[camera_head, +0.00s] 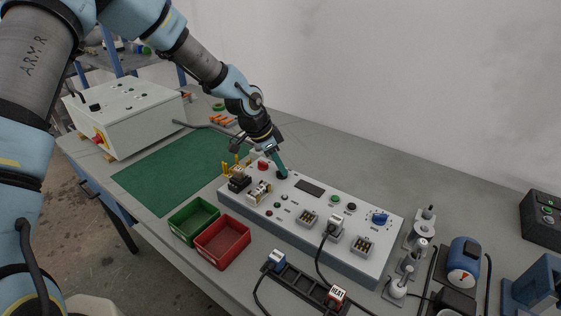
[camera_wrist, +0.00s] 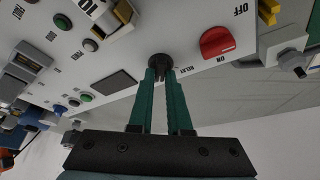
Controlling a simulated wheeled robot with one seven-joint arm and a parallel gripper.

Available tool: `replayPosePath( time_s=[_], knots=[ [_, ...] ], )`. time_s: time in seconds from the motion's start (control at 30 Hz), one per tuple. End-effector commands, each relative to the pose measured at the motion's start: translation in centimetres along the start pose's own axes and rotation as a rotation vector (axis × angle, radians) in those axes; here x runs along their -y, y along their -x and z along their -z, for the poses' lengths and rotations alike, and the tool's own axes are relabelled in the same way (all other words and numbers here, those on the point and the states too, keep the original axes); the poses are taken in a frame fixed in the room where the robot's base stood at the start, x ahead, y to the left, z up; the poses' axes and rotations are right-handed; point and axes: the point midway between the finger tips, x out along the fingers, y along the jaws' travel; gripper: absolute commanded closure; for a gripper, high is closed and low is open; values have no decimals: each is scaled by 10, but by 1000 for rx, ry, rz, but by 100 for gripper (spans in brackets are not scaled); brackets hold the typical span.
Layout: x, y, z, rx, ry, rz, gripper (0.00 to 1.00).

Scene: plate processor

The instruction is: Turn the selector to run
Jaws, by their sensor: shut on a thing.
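The selector is a black round knob (camera_wrist: 160,62) at the edge of the white control panel (camera_wrist: 122,52). In the head view the knob (camera_head: 282,174) is mostly covered by my gripper (camera_head: 280,168). My gripper (camera_wrist: 163,76) has two green fingers, which come down on the knob and are shut on it, one on each side. A small printed label beside the knob is only partly readable. The knob's pointing direction is hidden by the fingers.
A red switch (camera_wrist: 217,43) marked ON and OFF sits close to the knob. A dark display (camera_head: 309,187), a blue knob (camera_head: 380,218) and several buttons share the panel. Green (camera_head: 187,238) and red (camera_head: 205,259) bins stand in front. A green mat (camera_head: 160,170) lies left.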

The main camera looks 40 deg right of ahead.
Motion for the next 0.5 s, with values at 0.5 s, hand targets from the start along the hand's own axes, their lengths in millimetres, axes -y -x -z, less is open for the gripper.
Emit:
replayPosePath(
  time_s=[0.5],
  knots=[
    [0,-1,-1,2,-72,-30,100]
  ],
)
